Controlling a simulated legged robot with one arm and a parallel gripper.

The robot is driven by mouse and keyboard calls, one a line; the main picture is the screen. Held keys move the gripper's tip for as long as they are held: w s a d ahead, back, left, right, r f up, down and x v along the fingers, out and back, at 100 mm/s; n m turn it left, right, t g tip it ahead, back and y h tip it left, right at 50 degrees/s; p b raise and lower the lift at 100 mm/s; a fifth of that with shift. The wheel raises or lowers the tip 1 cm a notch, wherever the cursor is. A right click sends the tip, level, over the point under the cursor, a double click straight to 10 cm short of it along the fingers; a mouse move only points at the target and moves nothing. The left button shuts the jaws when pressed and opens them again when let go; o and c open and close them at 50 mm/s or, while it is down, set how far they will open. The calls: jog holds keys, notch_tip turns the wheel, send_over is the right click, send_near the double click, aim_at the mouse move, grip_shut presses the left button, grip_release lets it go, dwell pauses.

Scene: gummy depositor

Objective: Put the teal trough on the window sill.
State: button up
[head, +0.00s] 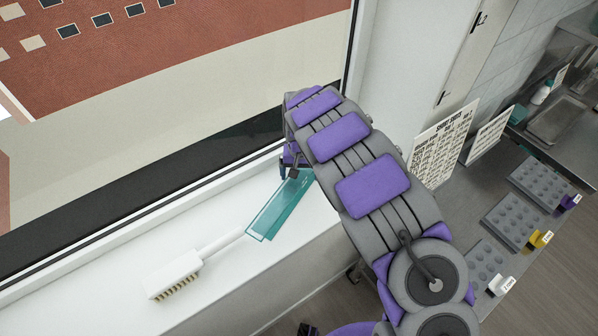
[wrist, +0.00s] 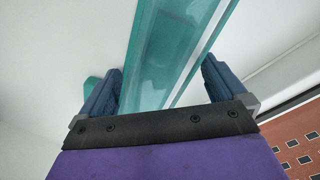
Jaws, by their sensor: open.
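The teal trough (head: 278,212) is long, narrow and see-through. It lies on the white window sill (head: 225,295), slanting along it, and looks to rest on it. My gripper (head: 293,168) is at the trough's far end, low over the sill beside the window. In the wrist view the trough (wrist: 170,45) runs between the two blue fingers of my gripper (wrist: 163,78). The fingers are open, with a visible gap at the right finger. A small teal patch shows behind the left finger. My arm hides the sill beyond the trough's far end.
A white brush (head: 175,276) lies on the sill, its handle reaching the trough's near end. The window frame (head: 150,212) borders the sill. At right, a grey counter (head: 455,205) holds several moulds (head: 512,220) and sign boards (head: 440,145). The sill's near left part is clear.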

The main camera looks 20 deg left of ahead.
jog(key=shift+s+d, duration=0.1)
jog(key=shift+d, duration=0.15)
notch_tip(320, 180, up, 17)
jog(key=p, duration=0.1)
jog(key=shift+a+r, duration=0.15)
dwell(0.5)
jog(key=s+d+r+m+b, duration=0.1)
jog(key=s+d+r, duration=0.1)
jog(key=s+d, duration=0.35)
jog(key=s+d+r+m+h+b, duration=0.1)
jog(key=s+d+r, duration=0.1)
jog(key=d, duration=0.7)
jog(key=s+d+r+m+b, duration=0.1)
jog(key=s+d+r, duration=0.25)
jog(key=d, duration=0.45)
jog(key=s+d+f+b, duration=0.1)
jog(key=s+d+f, duration=0.1)
jog(key=s, duration=0.6)
jog(key=s+d+f+g, duration=0.1)
jog(key=s+d+f, duration=0.1)
jog(key=s, duration=0.7)
jog(key=s+d+f+y+b, duration=0.1)
jog(key=s+d+f, duration=0.1)
jog(key=s, duration=0.7)
jog(key=shift+s+d+f+g+b, duration=0.15)
jog(key=shift+d+f+g+b, duration=0.15)
jog(key=shift+g, duration=0.1)
